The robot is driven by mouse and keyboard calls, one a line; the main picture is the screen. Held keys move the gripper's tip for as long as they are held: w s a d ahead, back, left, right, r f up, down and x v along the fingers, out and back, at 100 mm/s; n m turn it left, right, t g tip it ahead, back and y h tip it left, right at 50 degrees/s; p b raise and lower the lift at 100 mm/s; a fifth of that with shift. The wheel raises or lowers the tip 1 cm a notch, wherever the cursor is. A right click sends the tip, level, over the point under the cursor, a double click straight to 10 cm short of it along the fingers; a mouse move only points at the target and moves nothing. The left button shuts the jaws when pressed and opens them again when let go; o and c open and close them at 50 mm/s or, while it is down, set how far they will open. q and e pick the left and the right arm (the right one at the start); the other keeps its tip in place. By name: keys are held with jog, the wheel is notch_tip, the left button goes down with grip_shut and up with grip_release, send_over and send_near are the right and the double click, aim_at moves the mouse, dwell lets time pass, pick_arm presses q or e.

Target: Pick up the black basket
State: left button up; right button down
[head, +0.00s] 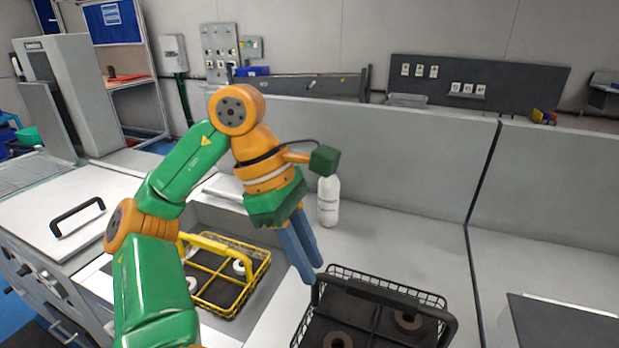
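The black basket (425,299) is a wire basket with a dark handle bar, at the bottom middle of the head view, and the picture's lower edge cuts it off. Dark divided compartments in it hold brownish round parts. My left gripper (307,272) points down with two blue fingers, close to the left end of the basket's handle. The fingers look close together, but the angle hides the gap between them. I cannot tell whether they touch the handle. My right gripper is not in view.
A yellow basket (262,266) with white round parts sits in a recess to the left, partly behind my arm. A white bottle (328,202) stands on the counter behind the gripper. A grey partition (400,155) runs behind. The counter right of the bottle is clear.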

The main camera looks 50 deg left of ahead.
pick_arm(q)
jog(key=o, duration=0.8)
jog(key=shift+c, duration=0.2)
